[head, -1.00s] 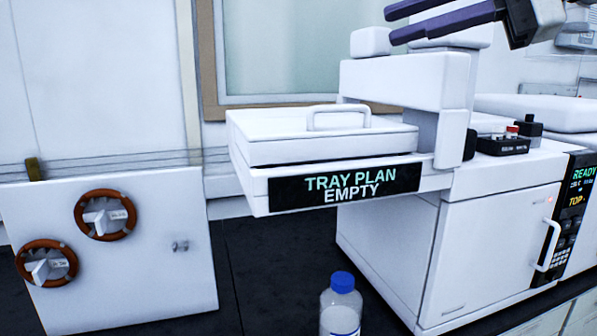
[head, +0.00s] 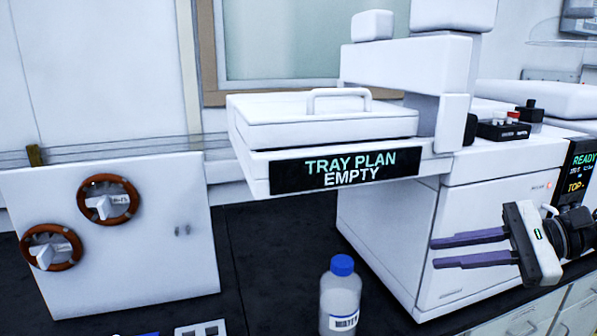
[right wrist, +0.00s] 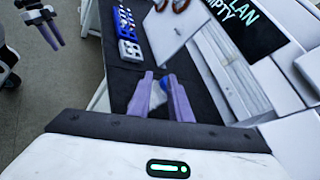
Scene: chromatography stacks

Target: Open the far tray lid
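The white tray lid (head: 290,129) lies closed on the tray, with a raised white bar handle (head: 338,94) on top. The tray front (head: 258,172) carries a black sign reading "TRAY PLAN EMPTY". My right gripper (head: 434,253) is below and right of the tray, in front of the white cabinet, with its purple fingers parted and empty, pointing left. It is well apart from the lid. In the right wrist view its open fingers (right wrist: 160,84) show over the bench. My left gripper (right wrist: 56,42) shows at that view's upper left, its fingers apart; it is outside the head view.
A blue-capped bottle (head: 340,300) stands on the dark bench (head: 262,255) below the tray. A white panel with two red-ringed knobs (head: 160,230) stands at left. A white arm block (head: 405,65) overhangs the tray's right end. A small control box (head: 503,131) sits to the right.

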